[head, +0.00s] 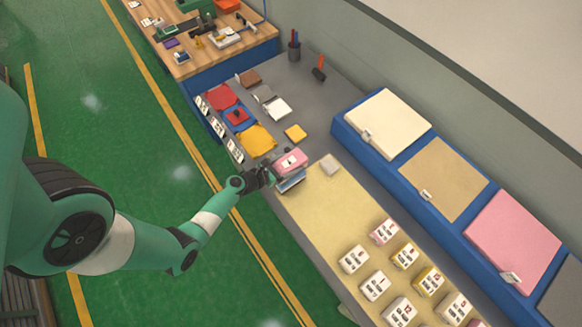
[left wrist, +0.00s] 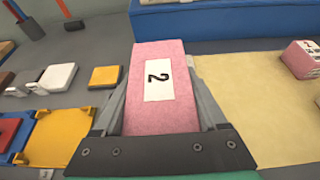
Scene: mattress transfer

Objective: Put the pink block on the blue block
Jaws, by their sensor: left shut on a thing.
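The pink block (head: 291,161) has a white label with a 2, seen clearly in the left wrist view (left wrist: 158,108). My left gripper (head: 275,172) is shut on it, with one finger on each side. It holds the block near the left end of the pale yellow mat. A flat blue piece (head: 232,122) with a red item on it lies farther back, between red and yellow pieces. It shows partly at the left edge of the left wrist view (left wrist: 21,137). I cannot tell which blue thing is the blue block. My right gripper is not in view.
The yellow mat (head: 330,205) carries several labelled blocks at its front right. A blue platform (head: 345,128) with cream, tan and pink mattresses runs along the wall. Number cards (head: 235,149) line the table's left edge.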

